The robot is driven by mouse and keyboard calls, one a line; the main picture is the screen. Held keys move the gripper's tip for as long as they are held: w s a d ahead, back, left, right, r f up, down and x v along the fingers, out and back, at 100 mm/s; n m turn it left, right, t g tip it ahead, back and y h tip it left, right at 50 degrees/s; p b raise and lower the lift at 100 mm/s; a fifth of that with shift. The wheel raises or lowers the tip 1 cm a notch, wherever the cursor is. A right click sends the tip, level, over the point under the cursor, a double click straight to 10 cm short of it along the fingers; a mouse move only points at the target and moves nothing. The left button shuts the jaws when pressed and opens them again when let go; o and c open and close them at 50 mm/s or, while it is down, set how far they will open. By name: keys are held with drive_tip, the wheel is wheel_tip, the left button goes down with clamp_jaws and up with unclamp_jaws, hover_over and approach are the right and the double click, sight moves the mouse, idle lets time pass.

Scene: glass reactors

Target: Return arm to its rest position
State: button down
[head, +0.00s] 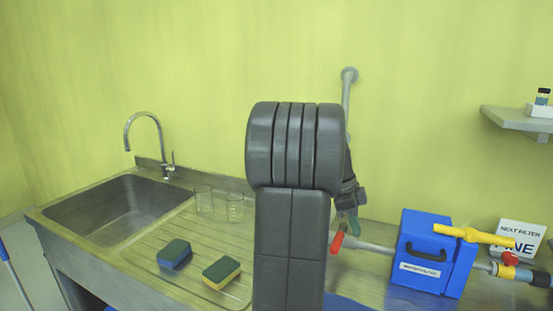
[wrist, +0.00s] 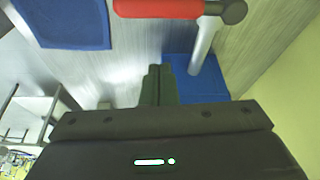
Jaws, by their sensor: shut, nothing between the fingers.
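My arm rises in the middle of the head view and hides part of the counter behind it. My gripper (head: 355,226) shows just right of the arm, pointing down near a red-handled fitting (head: 337,242) on a grey pipe. In the wrist view my gripper (wrist: 159,70) has its fingers together with nothing between them. The red handle (wrist: 160,8) lies beyond the fingertips in that view, apart from them.
A blue box (head: 425,258) with a yellow-handled valve (head: 470,235) stands right of the arm. A sink (head: 125,212), two glass beakers (head: 235,207) and two sponges (head: 221,272) are on the left. A wall shelf (head: 515,119) is at upper right.

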drive_tip(key=w+d+f+n+t+p, duration=0.1)
drive_tip(key=w+d+n+p, duration=0.1)
drive_tip(key=n, duration=0.3)
drive_tip(key=w+d+f+n+t+y+p, duration=0.1)
drive_tip(key=d+n+t+p, duration=0.1)
drive_tip(key=n, duration=0.3)
drive_tip(key=w+d+f+n+t+p, duration=0.1)
drive_tip(key=w+d+n+p, duration=0.1)
drive_tip(key=d+n+p, duration=0.1)
drive_tip(key=shift+w+d+n+t+y+p, duration=0.1)
drive_tip(key=shift+w+n+t+y+p, duration=0.3)
drive_tip(key=shift+n, duration=0.5)
drive_tip(key=shift+w+d+f+n+p, duration=0.15)
drive_tip(key=shift+w+n+p, duration=0.3)
drive_tip(key=shift+n+p, duration=0.3)
